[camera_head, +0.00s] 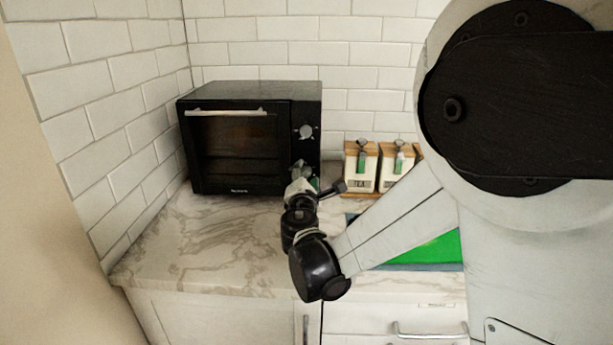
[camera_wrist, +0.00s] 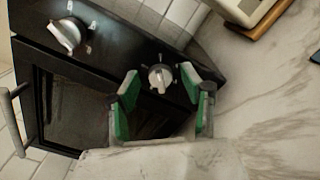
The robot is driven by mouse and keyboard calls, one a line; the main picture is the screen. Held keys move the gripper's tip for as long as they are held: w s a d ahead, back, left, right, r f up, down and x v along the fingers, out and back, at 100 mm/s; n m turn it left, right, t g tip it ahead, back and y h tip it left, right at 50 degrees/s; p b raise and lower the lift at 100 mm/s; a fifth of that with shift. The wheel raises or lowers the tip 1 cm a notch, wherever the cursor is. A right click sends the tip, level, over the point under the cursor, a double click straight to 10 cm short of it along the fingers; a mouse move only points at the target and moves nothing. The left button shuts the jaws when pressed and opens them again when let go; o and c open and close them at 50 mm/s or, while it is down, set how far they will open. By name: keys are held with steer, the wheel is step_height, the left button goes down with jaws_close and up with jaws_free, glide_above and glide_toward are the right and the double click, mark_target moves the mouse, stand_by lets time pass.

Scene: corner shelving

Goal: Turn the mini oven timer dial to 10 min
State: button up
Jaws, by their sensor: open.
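The black mini oven (camera_head: 232,150) stands on the counter in the corner, its door shut. Its upper dial (camera_head: 306,131) is clear in the head view; my gripper (camera_head: 303,173) covers the lower part of the control panel. The wrist view shows two silver dials: a farther-left dial (camera_wrist: 67,35) and a lower dial (camera_wrist: 160,78). My gripper (camera_wrist: 160,84) is open, its green-padded fingers on either side of the lower dial in the picture. I cannot tell whether they touch it. The dial markings are too small to read, so I cannot tell which is the timer.
The oven door handle (camera_head: 227,113) runs along the door's top. White canisters with wooden lids, one marked TEA (camera_head: 359,184), stand right of the oven. A green board (camera_head: 428,252) lies on the counter under my arm. The marble counter (camera_head: 200,237) before the oven is clear.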

steer(key=shift+c, duration=0.3)
jaws_close()
steer(key=shift+m+b, duration=0.55)
steer(key=shift+m, duration=0.35)
steer(key=shift+o, duration=0.3)
jaws_free()
steer(key=s, duration=1.2)
steer(key=shift+a, duration=0.2)
